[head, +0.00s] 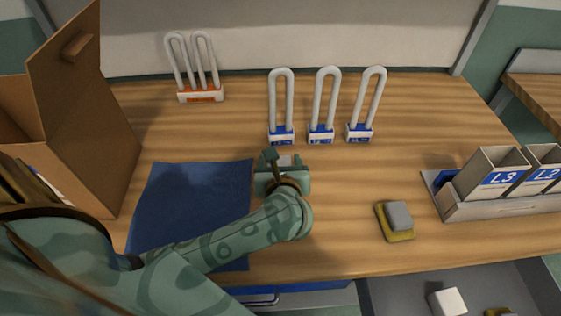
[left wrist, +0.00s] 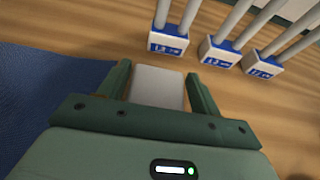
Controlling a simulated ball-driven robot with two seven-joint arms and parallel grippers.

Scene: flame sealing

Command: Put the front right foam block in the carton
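The brown carton (head: 105,150) stands open at the far left with a flap raised. My left gripper (head: 281,160) is over the table right of the blue mat, pointing away from me. A pale grey-white block (left wrist: 158,87) lies between its two fingers in the left wrist view, which shows the left gripper (left wrist: 158,75) close up. The fingers flank the block closely; whether they press on it, or it rests on the table, I cannot tell. My right gripper is not in view.
Blue-based looped stands (head: 321,134) are behind my left gripper; an orange-based one (head: 201,95) is farther left. The blue mat (head: 190,195) lies between carton and gripper. A grey-and-yellow sponge (head: 396,220), labelled bins (head: 490,178) and an open drawer with a white block (head: 447,302) are right.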

